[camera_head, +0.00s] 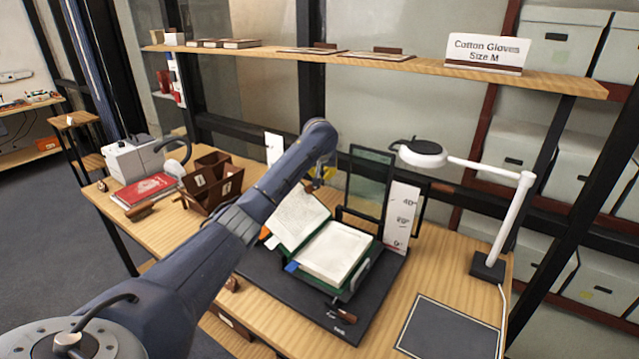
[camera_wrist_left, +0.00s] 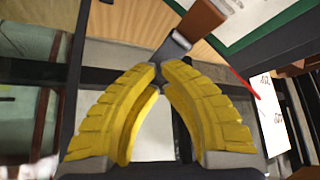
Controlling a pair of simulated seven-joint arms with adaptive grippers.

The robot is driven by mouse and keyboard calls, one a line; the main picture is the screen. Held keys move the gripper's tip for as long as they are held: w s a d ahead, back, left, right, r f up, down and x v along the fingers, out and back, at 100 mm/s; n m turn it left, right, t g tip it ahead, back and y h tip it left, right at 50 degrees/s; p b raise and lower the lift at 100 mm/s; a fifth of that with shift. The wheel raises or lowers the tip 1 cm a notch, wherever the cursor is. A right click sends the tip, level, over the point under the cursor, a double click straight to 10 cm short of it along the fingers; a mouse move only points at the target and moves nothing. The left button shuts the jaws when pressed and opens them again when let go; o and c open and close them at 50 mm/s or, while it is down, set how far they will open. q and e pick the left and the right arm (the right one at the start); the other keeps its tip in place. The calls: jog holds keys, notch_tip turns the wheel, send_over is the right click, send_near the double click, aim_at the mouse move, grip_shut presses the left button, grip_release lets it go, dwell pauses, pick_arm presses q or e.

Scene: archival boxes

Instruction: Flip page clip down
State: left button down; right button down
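An open book (camera_head: 335,252) with a green cover and white pages lies on a black cradle (camera_head: 262,268). In the left wrist view its green edge and white page (camera_wrist_left: 243,22) show at the upper right. A metal strip with a brown end piece (camera_wrist_left: 201,20) lies just beyond my fingertips; I cannot tell if it is the page clip. My left gripper (camera_wrist_left: 158,70) has its yellow fingertips drawn close together at the strip's lower end; whether they grip it is unclear. In the head view this gripper (camera_head: 322,174) is partly hidden behind the arm, beyond the book. My right gripper is out of view.
A dark glass frame (camera_head: 367,182) and a white marked card (camera_head: 401,215) stand right of the gripper. A white lamp (camera_head: 512,215) stands further right. A brown organiser (camera_head: 212,185) and red book (camera_head: 146,189) are at left. A dark mat (camera_head: 448,330) lies front right.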

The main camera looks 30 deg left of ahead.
pick_arm(q)
notch_tip(320, 180, up, 9)
jog(key=w, duration=0.2)
jog(key=shift+w+f, duration=0.15)
jog(key=shift+w, duration=0.15)
dwell(0.5)
